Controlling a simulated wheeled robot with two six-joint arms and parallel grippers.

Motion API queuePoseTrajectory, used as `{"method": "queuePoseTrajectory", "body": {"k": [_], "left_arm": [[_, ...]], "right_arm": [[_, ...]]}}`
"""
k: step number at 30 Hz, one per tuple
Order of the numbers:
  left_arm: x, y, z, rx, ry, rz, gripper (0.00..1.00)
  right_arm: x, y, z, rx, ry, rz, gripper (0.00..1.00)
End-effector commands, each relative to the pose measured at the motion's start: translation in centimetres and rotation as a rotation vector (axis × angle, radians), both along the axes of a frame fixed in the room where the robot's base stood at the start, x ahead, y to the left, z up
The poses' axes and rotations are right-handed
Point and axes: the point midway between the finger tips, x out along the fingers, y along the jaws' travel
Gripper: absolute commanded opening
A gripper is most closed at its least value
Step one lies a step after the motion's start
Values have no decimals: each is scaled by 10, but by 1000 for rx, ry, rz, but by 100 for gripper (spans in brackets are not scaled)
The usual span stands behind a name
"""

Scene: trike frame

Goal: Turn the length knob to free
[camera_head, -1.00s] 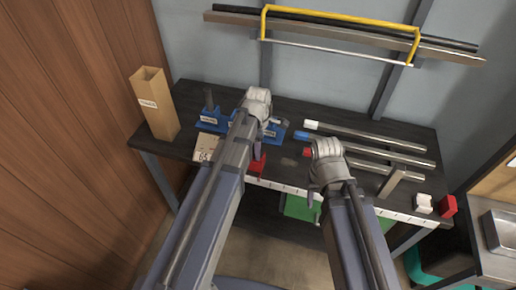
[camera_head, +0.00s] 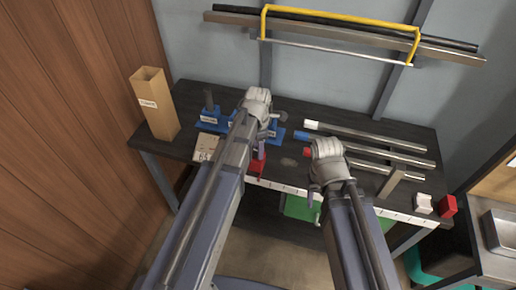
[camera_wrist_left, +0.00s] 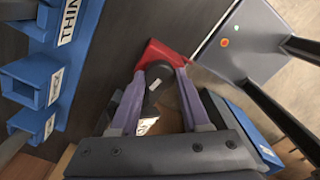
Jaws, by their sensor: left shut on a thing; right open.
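A dark round knob (camera_wrist_left: 157,88) with a pale mark sits beside a red block (camera_wrist_left: 160,52) in the left wrist view. My left gripper (camera_wrist_left: 161,76) has its purple fingers on either side of the knob and is shut on it. In the head view the red block (camera_head: 256,167) lies at the table's front edge, partly behind my left gripper (camera_head: 262,152); the knob is hidden there. The knob's setting marks are not readable. My right gripper (camera_head: 317,207) is open at the front edge, mostly hidden by its own wrist.
A blue rack (camera_head: 210,124) with labelled holders stands behind my left gripper. Several metal tubes (camera_head: 385,137) lie on the table's right half. A cardboard box (camera_head: 155,105) stands at left. A white block (camera_head: 423,203) and another red block (camera_head: 447,206) sit at right.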

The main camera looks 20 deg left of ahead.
Motion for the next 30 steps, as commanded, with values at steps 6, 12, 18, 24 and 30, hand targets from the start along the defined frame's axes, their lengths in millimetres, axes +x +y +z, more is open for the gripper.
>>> {"method": "queuePoseTrajectory", "body": {"k": [6, 12, 18, 24, 30], "left_arm": [[0, 0, 0, -1, 1, 0, 0], [0, 0, 0, -1, 1, 0, 59], [0, 0, 0, 0, 0, -1, 76], [0, 0, 0, 0, 0, -1, 76], [0, 0, 7, 0, 0, -1, 76]], "right_arm": [[0, 0, 0, 0, 0, 0, 50], [0, 0, 0, 0, 0, 0, 50], [0, 0, 0, 0, 0, 0, 50], [0, 0, 0, 0, 0, 0, 50], [0, 0, 7, 0, 0, 0, 50]]}}
